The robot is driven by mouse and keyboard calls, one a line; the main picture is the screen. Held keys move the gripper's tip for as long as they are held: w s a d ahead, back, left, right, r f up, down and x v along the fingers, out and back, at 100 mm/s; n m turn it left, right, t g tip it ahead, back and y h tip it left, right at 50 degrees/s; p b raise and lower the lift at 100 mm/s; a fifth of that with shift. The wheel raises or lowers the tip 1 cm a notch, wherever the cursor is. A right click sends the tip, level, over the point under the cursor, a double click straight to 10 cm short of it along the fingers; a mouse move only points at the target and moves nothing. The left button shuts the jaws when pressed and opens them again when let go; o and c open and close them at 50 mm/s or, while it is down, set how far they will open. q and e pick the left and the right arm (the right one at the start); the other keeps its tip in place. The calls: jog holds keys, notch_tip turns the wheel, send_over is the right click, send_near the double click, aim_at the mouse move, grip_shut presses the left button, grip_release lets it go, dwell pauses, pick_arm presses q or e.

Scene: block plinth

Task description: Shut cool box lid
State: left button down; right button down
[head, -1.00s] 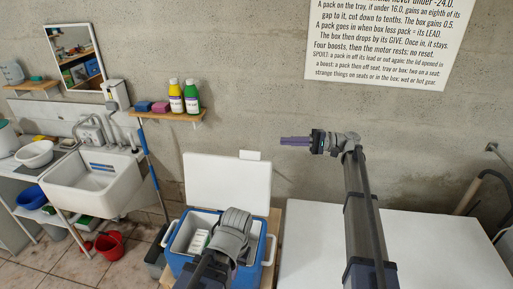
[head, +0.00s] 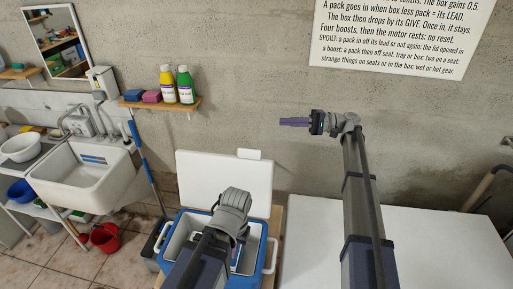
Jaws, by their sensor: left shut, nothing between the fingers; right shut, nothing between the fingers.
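The cool box (head: 271,255) is blue with white handles and stands open, low in the middle of the head view. Its white lid (head: 220,178) stands upright at the back edge, against the wall side. My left arm reaches over the box and its wrist covers part of the opening and the lid's lower edge. The fingers of my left gripper are hidden behind that wrist. My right gripper (head: 294,122) is shut and empty, pointing left, high up in front of the wall and right of the lid. Most of the box's inside is covered by my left arm.
A white table (head: 430,250) fills the lower right, its visible top bare. A sink (head: 85,178), a red bucket (head: 104,237) and a blue-handled pole (head: 139,153) are on the left. A wall shelf (head: 170,107) holds bottles and sponges.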

notch_tip(320, 180, down, 9)
jog(key=b, duration=0.9)
jog(key=shift+s, duration=0.3)
jog(key=shift+a, duration=0.1)
jog(key=s+a+r+p, duration=0.1)
jog(key=s+a, duration=0.3)
jog(key=a, duration=0.6)
jog(key=shift+a+r+p, duration=0.2)
jog(key=shift+a+p, duration=0.1)
